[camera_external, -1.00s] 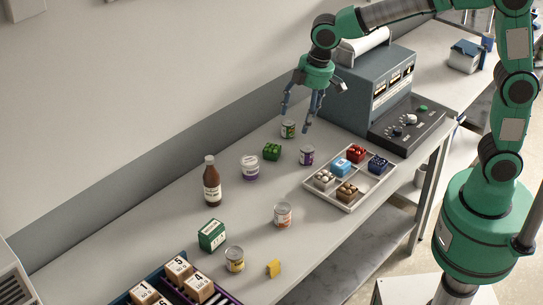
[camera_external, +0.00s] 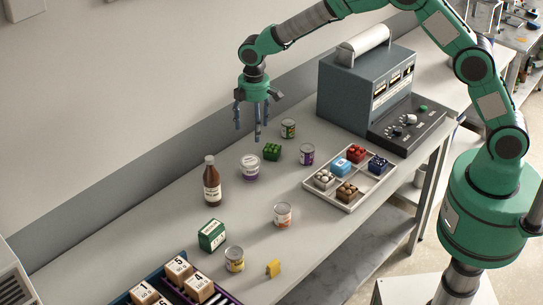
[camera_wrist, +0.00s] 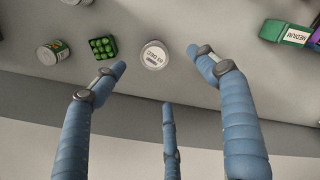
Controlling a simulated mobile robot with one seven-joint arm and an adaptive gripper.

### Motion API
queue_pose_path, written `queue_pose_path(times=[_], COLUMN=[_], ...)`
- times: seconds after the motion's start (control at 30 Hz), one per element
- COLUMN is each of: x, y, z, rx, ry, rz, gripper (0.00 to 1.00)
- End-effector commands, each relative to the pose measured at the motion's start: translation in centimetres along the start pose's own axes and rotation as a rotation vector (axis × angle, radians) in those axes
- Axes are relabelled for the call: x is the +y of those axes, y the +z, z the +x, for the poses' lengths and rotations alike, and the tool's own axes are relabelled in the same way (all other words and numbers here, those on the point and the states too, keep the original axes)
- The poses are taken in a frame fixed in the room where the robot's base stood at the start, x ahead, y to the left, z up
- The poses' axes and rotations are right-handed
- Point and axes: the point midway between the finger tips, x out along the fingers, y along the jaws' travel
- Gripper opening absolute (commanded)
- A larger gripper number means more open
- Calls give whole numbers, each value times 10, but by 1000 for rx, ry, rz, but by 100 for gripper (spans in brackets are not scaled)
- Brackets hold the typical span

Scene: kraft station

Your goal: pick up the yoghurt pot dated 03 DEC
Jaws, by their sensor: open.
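The yoghurt pot (camera_external: 250,168) has a pale lid and a purple band and stands upright on the bench. In the wrist view the printing on the white lid of the pot (camera_wrist: 154,55) reads 03 DEC. My gripper (camera_external: 248,132) hangs above the pot, fingers pointing down, clear of it. In the wrist view my gripper (camera_wrist: 158,76) is open and empty, its three blue fingers spread, with the pot lying between and beyond the two outer tips.
A green basket (camera_external: 272,152) stands close beside the pot, with a green can (camera_external: 288,128) behind. A brown bottle (camera_external: 212,181) stands to the left. A purple can (camera_external: 307,155) and a compartment tray (camera_external: 348,206) are to the right. Bench in front of the pot is clear.

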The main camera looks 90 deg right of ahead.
Motion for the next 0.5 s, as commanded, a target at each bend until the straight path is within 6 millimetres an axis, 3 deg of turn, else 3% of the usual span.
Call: queue_pose_path(times=[0.23, 0.5], x=[21, 24], y=[-4, -5], z=[27, 32], rx=[-21, -23], ry=[-13, -14], rz=[-9, -11], gripper=[73, 73])
